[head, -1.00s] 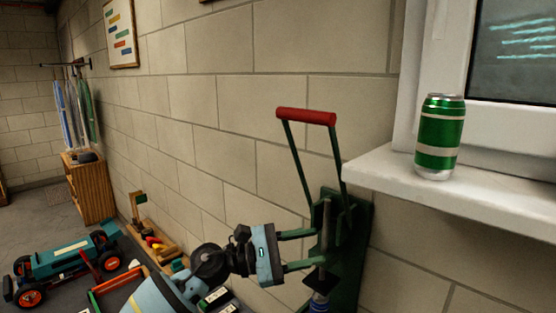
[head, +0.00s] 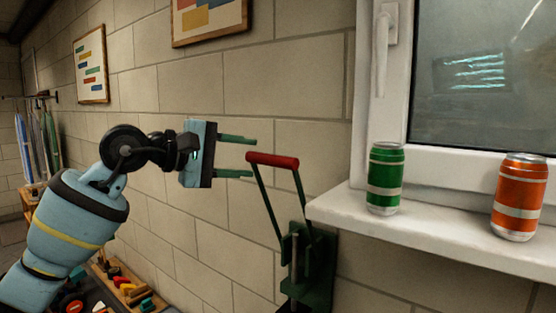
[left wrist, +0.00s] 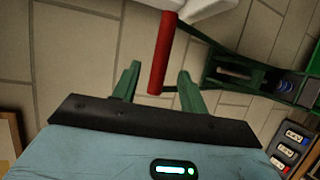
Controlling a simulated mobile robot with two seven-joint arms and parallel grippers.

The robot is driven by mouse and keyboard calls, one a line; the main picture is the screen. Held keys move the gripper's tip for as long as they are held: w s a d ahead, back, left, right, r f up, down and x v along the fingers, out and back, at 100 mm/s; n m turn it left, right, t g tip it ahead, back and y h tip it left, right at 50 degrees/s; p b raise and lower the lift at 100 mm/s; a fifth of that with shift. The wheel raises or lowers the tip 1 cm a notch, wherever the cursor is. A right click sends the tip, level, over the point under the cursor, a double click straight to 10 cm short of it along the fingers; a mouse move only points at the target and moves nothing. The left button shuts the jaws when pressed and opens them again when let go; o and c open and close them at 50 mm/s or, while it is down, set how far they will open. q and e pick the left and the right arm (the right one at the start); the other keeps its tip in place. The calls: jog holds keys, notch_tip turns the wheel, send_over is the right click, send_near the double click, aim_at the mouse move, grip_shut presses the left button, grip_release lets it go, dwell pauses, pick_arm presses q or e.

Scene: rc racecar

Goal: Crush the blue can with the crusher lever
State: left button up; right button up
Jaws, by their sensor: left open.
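The green crusher (head: 318,270) is on the block wall below the windowsill. Its lever stands up, with a red grip bar (head: 273,160) at the top. My left gripper (head: 253,157) is open beside the bar, at about its height. In the left wrist view the red bar (left wrist: 162,55) lies across the space between the two green fingertips (left wrist: 158,72), with no clear contact. A small blue part, likely the blue can (left wrist: 285,87), shows in the crusher frame at the right there. It is out of the head view. My right gripper is not in view.
A green can (head: 385,178) and an orange can (head: 520,197) stand on the white windowsill (head: 440,238), right of the crusher. Framed pictures (head: 90,63) hang on the wall. Toys and blocks (head: 125,287) lie low at the left.

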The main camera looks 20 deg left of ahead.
aim_at(264, 158)
pick_arm(q)
jog(key=p+x, duration=0.1)
jog(key=x, duration=0.5)
jog(key=shift+w+d, duration=0.15)
jog(key=shift+d, duration=0.15)
jog(key=shift+w+d+f, duration=0.25)
jog(key=shift+w+d, duration=0.2)
jog(key=shift+w, duration=0.1)
jog(key=shift+c, duration=0.4)
grip_shut()
